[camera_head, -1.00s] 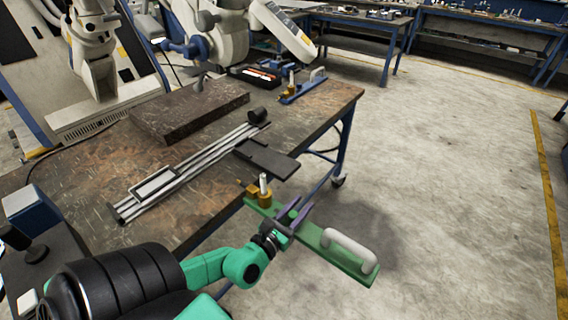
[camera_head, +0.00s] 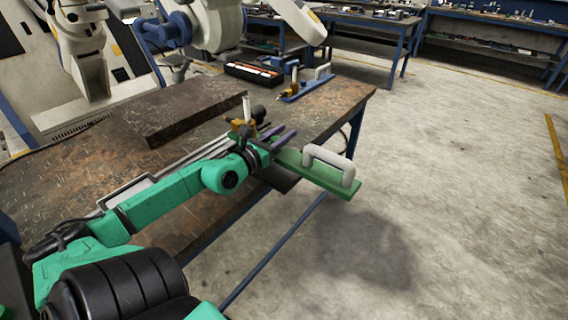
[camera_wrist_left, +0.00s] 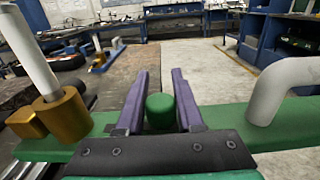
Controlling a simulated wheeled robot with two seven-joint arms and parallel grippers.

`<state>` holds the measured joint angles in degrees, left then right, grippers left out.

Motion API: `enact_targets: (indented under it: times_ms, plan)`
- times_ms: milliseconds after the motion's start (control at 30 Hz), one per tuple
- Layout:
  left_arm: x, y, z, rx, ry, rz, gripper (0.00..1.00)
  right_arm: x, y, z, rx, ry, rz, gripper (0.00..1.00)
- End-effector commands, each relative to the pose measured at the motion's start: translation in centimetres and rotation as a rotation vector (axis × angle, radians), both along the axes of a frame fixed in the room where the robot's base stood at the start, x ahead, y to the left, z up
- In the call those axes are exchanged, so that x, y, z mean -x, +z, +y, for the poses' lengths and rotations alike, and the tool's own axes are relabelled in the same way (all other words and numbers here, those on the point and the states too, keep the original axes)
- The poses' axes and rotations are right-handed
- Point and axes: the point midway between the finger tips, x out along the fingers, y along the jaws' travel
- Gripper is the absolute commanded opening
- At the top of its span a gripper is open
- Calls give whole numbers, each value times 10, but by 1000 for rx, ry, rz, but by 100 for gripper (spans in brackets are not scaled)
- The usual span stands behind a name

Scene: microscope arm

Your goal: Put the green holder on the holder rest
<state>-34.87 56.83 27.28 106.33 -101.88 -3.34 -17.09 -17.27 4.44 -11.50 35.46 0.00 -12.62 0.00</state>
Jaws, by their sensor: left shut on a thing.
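The green holder (camera_head: 325,175) is a long green plate with a white loop handle at its right end. Brass fittings and an upright white pin stand at its other end. My left gripper (camera_head: 280,134) is shut on the holder between handle and pin and holds it over the table's front edge. In the left wrist view a green knob (camera_wrist_left: 160,111) sits between the purple fingers. A dark flat plate (camera_head: 278,181) on the rail is partly hidden under the holder; I cannot tell for sure if it is the holder rest. My right gripper is out of view.
A silver rail (camera_head: 205,152) runs across the worktable (camera_head: 60,185), partly behind my arm. A thick dark slab (camera_head: 185,108) lies behind it. A blue holder (camera_head: 308,87) and a black tray (camera_head: 253,74) are at the far end. Open floor lies to the right.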

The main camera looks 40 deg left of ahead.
Motion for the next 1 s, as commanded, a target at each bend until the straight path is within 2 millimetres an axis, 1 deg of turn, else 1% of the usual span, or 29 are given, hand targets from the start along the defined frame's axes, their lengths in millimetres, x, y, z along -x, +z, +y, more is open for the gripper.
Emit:
enact_targets:
  times_ms: [33, 133, 300, 333, 567, 667, 700, 733, 767, 1000]
  plan:
    - [0, -9, -1, -5, -3, -7, 0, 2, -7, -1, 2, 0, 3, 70]
    - [-1, -18, 0, -1, 1, -10, 0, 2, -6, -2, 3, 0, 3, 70]
    - [-1, -46, 0, 1, 1, -11, 0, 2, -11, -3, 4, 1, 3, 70]
    - [-1, -49, 0, -1, 1, -12, 0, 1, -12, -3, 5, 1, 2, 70]
    - [-1, -51, 0, 1, 1, -13, 0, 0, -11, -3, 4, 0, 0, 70]
    - [0, -54, 0, 0, 1, -12, 0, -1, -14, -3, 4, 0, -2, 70]
    - [0, -56, 0, -1, 0, -5, 47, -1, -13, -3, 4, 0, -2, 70]
    - [0, -55, 0, -1, 0, -5, 59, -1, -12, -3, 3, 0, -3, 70]
    - [0, -55, 0, -1, 0, -5, 66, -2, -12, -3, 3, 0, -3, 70]
    - [0, -55, 0, -1, 0, -5, 66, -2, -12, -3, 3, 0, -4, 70]
